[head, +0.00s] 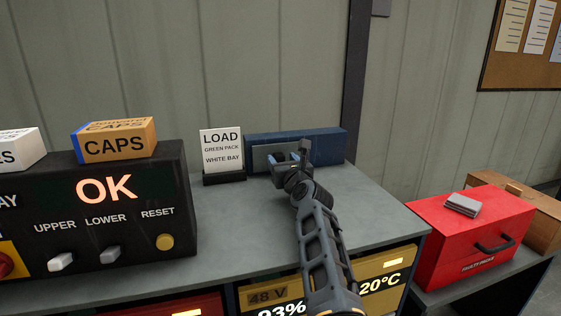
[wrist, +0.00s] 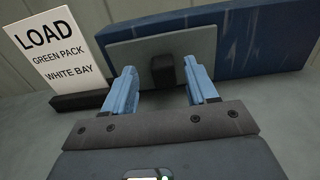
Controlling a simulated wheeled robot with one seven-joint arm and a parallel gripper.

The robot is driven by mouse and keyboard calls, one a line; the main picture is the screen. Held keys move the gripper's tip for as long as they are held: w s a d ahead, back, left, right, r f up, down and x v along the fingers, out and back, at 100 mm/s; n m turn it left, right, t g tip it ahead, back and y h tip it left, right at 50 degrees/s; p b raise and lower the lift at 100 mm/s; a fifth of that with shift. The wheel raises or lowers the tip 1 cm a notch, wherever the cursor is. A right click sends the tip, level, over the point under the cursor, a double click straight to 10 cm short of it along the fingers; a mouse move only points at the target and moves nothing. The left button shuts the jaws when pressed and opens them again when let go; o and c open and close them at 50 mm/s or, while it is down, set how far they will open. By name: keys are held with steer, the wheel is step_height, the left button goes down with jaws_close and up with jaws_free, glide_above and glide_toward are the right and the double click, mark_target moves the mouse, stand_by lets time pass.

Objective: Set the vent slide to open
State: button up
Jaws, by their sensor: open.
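A long blue box (head: 322,141) stands on the grey bench top against the wall; it also shows in the wrist view (wrist: 255,45). A grey plate (wrist: 200,45) with a dark square knob (wrist: 162,70) is on its front, which I take to be the vent slide. No open or closed marking is readable. My gripper (wrist: 160,84) is open, its two blue fingers on either side of the knob with gaps between. In the head view my gripper (head: 290,162) is in front of the box and hides the knob.
A sign (head: 221,151) reading "LOAD GREEN PACK WHITE BAY" stands just left of the box. A black control panel (head: 130,190) showing OK, with a CAPS box (head: 115,146) on top, is further left. A red case (head: 470,235) is at right. The bench top (head: 235,230) is clear in front.

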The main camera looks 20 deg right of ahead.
steer(key=shift+w+d, duration=0.1)
steer(key=shift+w, duration=0.7)
jaws_close()
